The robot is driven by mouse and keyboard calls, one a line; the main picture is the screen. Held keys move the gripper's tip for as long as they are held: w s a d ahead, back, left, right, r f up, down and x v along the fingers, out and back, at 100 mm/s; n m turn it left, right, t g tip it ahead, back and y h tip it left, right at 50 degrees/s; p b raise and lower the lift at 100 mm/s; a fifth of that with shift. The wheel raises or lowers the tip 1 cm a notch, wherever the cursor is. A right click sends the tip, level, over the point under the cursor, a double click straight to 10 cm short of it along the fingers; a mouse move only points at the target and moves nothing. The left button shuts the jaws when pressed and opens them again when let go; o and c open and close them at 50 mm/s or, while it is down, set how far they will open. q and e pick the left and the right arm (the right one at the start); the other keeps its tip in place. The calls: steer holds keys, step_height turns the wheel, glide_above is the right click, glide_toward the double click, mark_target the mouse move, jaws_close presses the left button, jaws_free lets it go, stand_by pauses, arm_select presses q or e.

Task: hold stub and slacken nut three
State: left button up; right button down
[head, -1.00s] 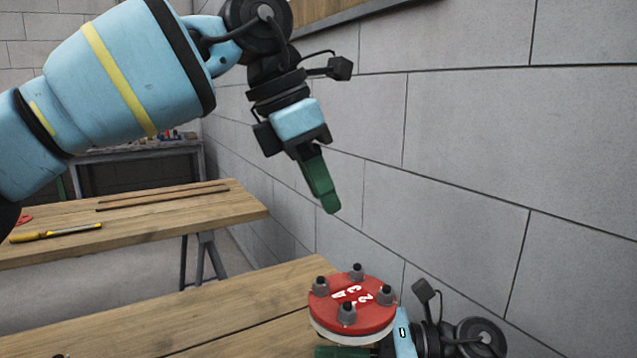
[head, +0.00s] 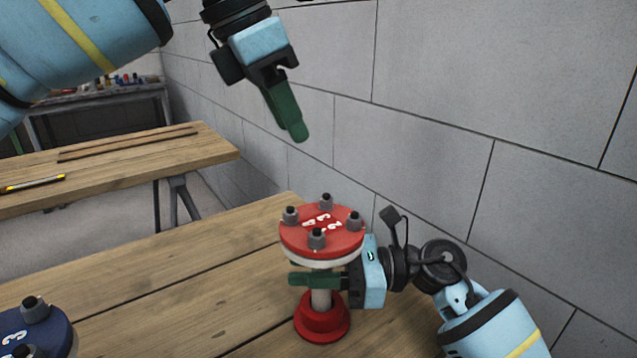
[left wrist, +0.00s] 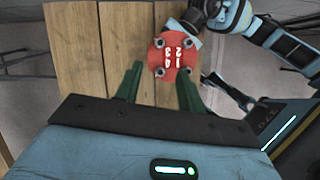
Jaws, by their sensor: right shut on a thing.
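The stub stands upright on the near bench, with a red top flange (head: 322,238), a grey pipe (head: 320,299) and a red base (head: 322,322). Several grey nuts sit around the flange, with white numbers painted between them; I cannot tell surely which nut is three. My right gripper (head: 303,280) is shut on the stub's pipe just below the flange. My left gripper (head: 297,132) hangs above the flange, well apart from it. In the left wrist view its green fingers (left wrist: 158,82) are spread and empty, with the red flange (left wrist: 170,58) beyond their tips.
A blue flange (head: 32,335) with nuts stands at the lower left of the near bench (head: 190,285). Another wooden bench (head: 110,165) bears a yellow-handled tool (head: 32,184). A block wall (head: 450,90) rises close behind the stub and on the right.

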mark_target(325, 199)
arm_select(q)
steer(key=x, duration=1.1)
steer(key=shift+w+f, duration=0.1)
steer(key=shift+f, duration=0.25)
jaws_close()
steer(key=shift+d, duration=0.1)
